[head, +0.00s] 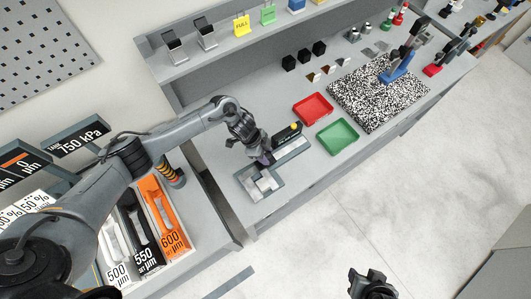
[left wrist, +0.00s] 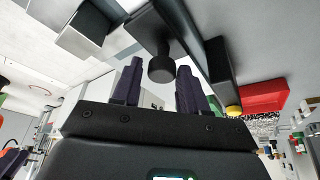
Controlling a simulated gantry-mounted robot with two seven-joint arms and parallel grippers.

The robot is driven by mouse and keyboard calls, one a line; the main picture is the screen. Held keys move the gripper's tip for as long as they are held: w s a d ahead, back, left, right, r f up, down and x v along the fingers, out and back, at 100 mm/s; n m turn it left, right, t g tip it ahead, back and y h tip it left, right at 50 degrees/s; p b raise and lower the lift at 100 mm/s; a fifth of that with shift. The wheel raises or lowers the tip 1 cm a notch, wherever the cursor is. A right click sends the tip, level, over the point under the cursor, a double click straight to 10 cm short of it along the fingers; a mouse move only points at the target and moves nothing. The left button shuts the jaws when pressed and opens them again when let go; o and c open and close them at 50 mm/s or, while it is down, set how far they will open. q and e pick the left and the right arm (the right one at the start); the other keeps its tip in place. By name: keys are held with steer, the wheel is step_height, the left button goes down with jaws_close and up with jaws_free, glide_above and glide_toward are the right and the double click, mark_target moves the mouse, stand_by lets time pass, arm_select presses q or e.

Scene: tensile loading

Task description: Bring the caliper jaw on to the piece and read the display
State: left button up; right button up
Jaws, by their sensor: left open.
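The caliper (head: 288,138) is a dark bar with a small lit display and a yellow button, lying on the grey bench fixture (head: 291,154). In the left wrist view a round black knob (left wrist: 161,69) hangs from its dark slider. My left gripper (head: 262,157) is over the fixture, open, with its dark purple fingers (left wrist: 158,88) on either side of the knob; I cannot tell whether they touch it. Pale blocks (head: 265,185) lie at the fixture's near left end; which is the piece is unclear. The display is too small to read. My right gripper (head: 372,285) is partly visible at the bottom edge.
A red tray (head: 312,109) and a green tray (head: 337,137) lie right of the caliper. A speckled board (head: 375,97) with a blue-based device is beyond. Labelled specimen boxes (head: 141,231) stand at left.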

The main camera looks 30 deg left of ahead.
arm_select(q)
steer(key=v, duration=1)
steer(key=shift+r, duration=0.4)
steer(key=shift+a, duration=0.1)
steer(key=shift+f, duration=0.1)
stand_by(0.5)
